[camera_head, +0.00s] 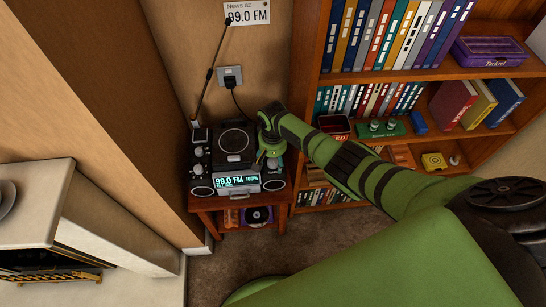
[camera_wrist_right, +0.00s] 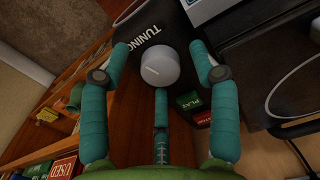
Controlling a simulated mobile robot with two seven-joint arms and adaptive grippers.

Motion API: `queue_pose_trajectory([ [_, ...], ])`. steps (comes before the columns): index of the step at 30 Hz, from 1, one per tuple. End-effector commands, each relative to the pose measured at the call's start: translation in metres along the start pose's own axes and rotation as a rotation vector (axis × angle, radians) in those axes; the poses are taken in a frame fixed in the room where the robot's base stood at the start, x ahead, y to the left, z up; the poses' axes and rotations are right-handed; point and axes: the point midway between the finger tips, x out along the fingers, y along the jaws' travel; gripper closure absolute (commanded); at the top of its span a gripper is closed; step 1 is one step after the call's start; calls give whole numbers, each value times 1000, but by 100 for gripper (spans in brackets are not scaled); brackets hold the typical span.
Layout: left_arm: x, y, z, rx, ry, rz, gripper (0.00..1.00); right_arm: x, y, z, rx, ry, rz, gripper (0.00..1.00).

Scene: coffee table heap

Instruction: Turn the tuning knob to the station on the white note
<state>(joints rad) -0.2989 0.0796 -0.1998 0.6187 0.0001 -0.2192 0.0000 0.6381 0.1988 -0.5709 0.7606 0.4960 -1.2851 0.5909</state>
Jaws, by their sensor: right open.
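The white note (camera_head: 247,13) on the wall reads "99.0 FM" under a small line that looks like "News". My right gripper (camera_head: 270,155) is at the radio's right side. In the right wrist view its teal fingers are open around the pale round tuning knob (camera_wrist_right: 160,68), below the word "TUNING". The side fingers appear apart from the knob; I cannot tell whether the lower finger touches it. My left gripper is not in view.
A bookshelf (camera_head: 326,50) with books, boxes and small items stands right of the radio. A wall outlet (camera_head: 230,76) with a plugged cord is above it, and an antenna (camera_head: 211,72) rises at its left. A pale fireplace (camera_head: 110,225) is at the left.

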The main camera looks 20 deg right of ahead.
Motion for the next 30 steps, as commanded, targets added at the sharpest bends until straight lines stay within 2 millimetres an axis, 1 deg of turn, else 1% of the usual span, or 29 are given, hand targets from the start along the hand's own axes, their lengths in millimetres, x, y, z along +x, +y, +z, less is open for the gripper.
queue_pose_trajectory([
  [4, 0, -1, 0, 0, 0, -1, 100, -7, 0, -1, 1, 3, -2, 38],
  [8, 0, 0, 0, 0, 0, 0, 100, -21, 0, -1, -1, 3, -2, 38],
  [11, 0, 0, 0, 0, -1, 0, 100, -38, 0, -2, -1, 5, -3, 38],
  [18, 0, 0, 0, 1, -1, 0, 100, -87, 0, -1, -1, 3, -1, 38],
  [21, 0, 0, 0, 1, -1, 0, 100, -103, 0, 0, 0, 2, -1, 38],
  [25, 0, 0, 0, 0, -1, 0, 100, -115, 0, 0, 1, 0, 0, 38],
  [30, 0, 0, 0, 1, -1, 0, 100, -120, 0, 0, 1, -1, 0, 38],
])
